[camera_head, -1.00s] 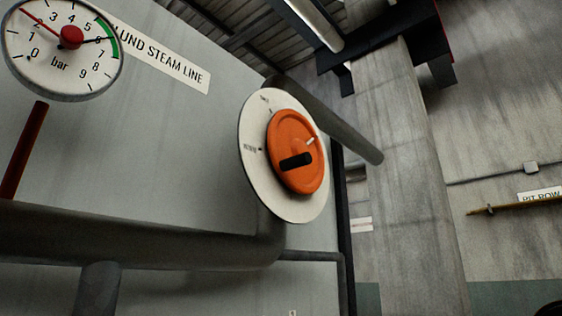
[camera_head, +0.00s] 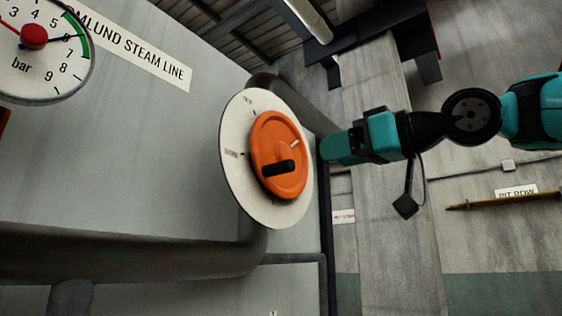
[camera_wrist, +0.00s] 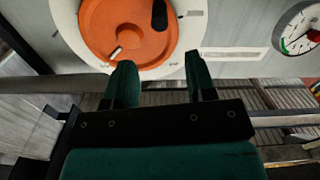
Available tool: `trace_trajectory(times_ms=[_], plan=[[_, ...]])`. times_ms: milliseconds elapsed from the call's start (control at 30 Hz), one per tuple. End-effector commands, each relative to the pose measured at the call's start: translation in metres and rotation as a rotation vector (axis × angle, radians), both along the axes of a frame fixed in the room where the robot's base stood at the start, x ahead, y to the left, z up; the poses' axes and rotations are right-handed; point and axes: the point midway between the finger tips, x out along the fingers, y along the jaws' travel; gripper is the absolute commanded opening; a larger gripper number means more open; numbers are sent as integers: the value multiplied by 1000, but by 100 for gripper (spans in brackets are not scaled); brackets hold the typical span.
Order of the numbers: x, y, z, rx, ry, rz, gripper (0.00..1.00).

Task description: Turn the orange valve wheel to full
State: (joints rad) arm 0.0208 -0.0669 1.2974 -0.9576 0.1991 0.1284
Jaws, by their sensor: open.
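The orange valve wheel (camera_head: 277,157) sits on a round white dial plate (camera_head: 237,190) on the grey wall panel. It has a black handle knob (camera_head: 278,168) and a white mark toward its upper right edge. The dial lettering is too small to read. My gripper (camera_head: 326,150) is just right of the dial, its fingertips pointing left and apart from the wheel. In the wrist view my open, empty gripper (camera_wrist: 159,60) has its two teal fingers below the wheel (camera_wrist: 128,28), and the black knob (camera_wrist: 159,15) is at the wheel's upper right.
A bar gauge (camera_head: 35,50) with a red hub is at the upper left, beside a steam line label (camera_head: 130,45). A thick pipe (camera_head: 120,258) runs below the dial, and another pipe passes behind it. A brown rod (camera_head: 505,200) is on the right wall.

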Motion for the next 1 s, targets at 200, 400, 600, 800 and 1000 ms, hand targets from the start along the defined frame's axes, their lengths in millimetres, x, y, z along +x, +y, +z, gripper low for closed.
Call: trace_trajectory(times_ms=[200, 400, 600, 800, 1000], plan=[[31, 42, 4, -1, 6, 5, 51], [57, 75, 3, -2, 5, 2, 51], [72, 93, 2, -2, 3, 1, 51], [76, 98, 0, -1, 1, -1, 51], [76, 98, -1, -1, 1, -2, 48]])
